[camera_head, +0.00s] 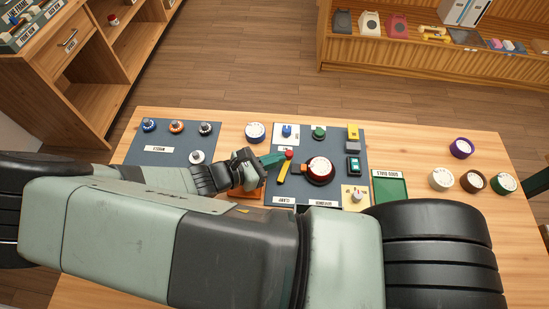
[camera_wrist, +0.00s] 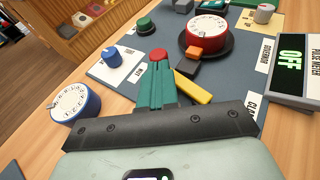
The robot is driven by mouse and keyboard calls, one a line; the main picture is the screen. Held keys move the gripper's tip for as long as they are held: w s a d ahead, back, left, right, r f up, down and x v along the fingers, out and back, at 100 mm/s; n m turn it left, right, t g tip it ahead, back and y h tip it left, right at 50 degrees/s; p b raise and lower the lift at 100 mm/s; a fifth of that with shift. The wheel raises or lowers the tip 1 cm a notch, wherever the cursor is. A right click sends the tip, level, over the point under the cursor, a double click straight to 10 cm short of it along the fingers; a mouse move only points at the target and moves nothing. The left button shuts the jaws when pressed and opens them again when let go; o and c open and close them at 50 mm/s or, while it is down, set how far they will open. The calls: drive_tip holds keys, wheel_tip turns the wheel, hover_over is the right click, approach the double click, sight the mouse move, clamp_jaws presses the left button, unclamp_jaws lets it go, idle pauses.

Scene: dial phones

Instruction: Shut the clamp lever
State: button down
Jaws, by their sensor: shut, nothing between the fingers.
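The clamp's red ball knob (camera_head: 289,154) is at the tips of my gripper (camera_head: 280,157), on the dark blue-grey panel. In the wrist view the red knob (camera_wrist: 158,55) shows just beyond my gripper's green fingers (camera_wrist: 156,78), which are together with nothing between them. The fingertips look close to the knob; I cannot tell if they touch. A yellow bar (camera_head: 282,172) lies beside the fingers; in the wrist view the bar (camera_wrist: 194,88) runs to their right. A "CLAMP" label (camera_head: 284,201) is at the panel's front edge. The lever's lower part is hidden behind the fingers.
A red dial (camera_head: 320,170) on a black base stands right of the clamp. A blue knob (camera_head: 287,131) and a green knob (camera_head: 319,132) are behind it. A blue-rimmed dial (camera_head: 255,132) is left. A display reading "OFF" (camera_wrist: 291,62) stands at right.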

drive_tip(key=shift+w+d+m+g+h, duration=0.3)
drive_tip(key=shift+d+m+g+h, duration=0.1)
drive_tip(key=shift+d+m+g, duration=0.3)
drive_tip(key=shift+d+m+g+h, duration=0.35)
drive_tip(key=shift+m+g, duration=0.15)
drive_tip(key=shift+g, duration=0.1)
drive_tip(key=shift+s+a, duration=0.25)
drive_tip(key=shift+a, duration=0.3)
drive_tip(key=shift+s+a, duration=0.2)
drive_tip(key=shift+a, duration=0.3)
drive_tip(key=v, duration=1.3)
drive_tip(key=shift+s+f, duration=0.35)
